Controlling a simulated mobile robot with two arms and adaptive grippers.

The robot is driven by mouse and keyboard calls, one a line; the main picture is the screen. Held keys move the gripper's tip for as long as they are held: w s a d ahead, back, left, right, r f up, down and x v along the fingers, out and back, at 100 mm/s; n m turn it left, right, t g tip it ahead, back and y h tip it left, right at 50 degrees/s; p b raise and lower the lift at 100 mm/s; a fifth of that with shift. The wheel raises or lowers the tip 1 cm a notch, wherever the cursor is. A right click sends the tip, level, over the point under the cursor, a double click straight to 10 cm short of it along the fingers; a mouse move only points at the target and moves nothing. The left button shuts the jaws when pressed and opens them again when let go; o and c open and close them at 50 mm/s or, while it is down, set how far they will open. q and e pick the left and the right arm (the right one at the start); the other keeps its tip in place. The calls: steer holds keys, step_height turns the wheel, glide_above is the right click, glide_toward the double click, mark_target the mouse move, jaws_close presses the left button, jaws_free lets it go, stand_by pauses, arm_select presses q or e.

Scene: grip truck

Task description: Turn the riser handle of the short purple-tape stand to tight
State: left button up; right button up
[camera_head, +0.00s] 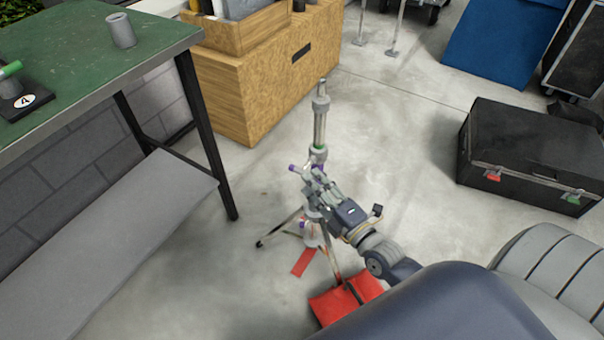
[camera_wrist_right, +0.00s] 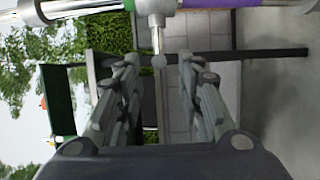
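The short stand (camera_head: 320,125) stands upright on spread legs in the middle of the head view, with purple bands around its joints. In the right wrist view its metal pole (camera_wrist_right: 265,25) with purple tape (camera_wrist_right: 210,4) runs along the top edge. A grey T-shaped handle (camera_wrist_right: 157,35) sticks out from the pole. My left gripper is not in view.
A red bag (camera_head: 345,298) lies at the stand's foot, beside a red floor strip (camera_head: 304,262). A green-topped workbench (camera_head: 90,50) is at left and a wooden cabinet (camera_head: 265,85) behind. A black case (camera_head: 525,150) sits at right. The concrete floor between is clear.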

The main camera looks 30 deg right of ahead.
mark_target(302, 170)
steer(key=w, duration=0.5)
steer(key=shift+a+b, duration=0.3)
steer(key=shift+b, duration=0.1)
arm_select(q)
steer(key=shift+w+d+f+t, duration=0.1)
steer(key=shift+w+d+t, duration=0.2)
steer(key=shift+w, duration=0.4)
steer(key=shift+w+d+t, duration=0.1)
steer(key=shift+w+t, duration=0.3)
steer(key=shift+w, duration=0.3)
arm_select(e)
steer(key=shift+w+a, duration=0.1)
steer(key=shift+w, duration=0.25)
jaws_close()
